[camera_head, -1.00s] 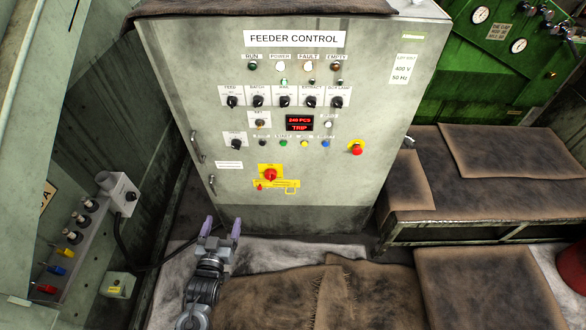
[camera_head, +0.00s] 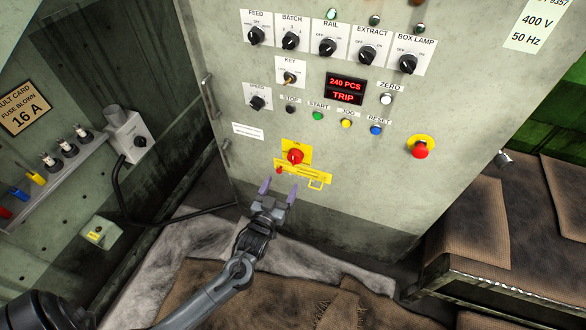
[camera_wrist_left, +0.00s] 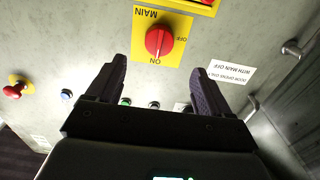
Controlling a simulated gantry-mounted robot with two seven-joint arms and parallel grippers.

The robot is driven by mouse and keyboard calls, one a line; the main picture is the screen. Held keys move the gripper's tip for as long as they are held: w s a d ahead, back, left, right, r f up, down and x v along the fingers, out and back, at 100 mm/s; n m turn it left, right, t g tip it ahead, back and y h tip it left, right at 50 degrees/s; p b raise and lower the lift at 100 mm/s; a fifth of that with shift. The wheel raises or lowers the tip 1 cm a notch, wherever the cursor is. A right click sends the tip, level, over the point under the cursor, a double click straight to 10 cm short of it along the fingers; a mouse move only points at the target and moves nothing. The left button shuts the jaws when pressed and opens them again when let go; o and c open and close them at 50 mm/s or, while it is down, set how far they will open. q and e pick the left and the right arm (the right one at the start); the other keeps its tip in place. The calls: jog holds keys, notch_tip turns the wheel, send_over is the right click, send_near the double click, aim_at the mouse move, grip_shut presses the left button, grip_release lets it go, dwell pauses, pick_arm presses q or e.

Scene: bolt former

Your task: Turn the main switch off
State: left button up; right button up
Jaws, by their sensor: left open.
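The main switch (camera_head: 295,156) is a red rotary knob on a yellow plate, low on the grey control cabinet. In the left wrist view the main switch (camera_wrist_left: 159,41) appears upside down, with its white mark lined up toward the ON label. OFF is printed to one side. My left gripper (camera_head: 279,189) is open and empty, just below the switch in the head view. In the left wrist view its two fingers (camera_wrist_left: 157,70) point toward the switch, one on each side, apart from the knob. My right gripper is not in view.
A yellow hasp with a small red part (camera_head: 314,178) sits just below the switch. Push buttons (camera_head: 318,116) are above it, and a red emergency button (camera_head: 420,149) is to the right. The display (camera_head: 345,89) reads 240 PCS TRIP. A bench (camera_head: 490,270) stands at right.

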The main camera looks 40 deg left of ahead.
aim_at(293, 161)
pick_arm(q)
jog(key=b+x, duration=0.3)
jog(key=x, duration=0.6)
jog(key=shift+w, duration=0.35)
jog(key=shift+w+a+b, duration=0.25)
jog(key=shift+w+b, duration=0.15)
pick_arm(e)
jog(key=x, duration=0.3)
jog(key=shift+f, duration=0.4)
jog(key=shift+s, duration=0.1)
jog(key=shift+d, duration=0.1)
pick_arm(q)
jog(key=c, duration=1)
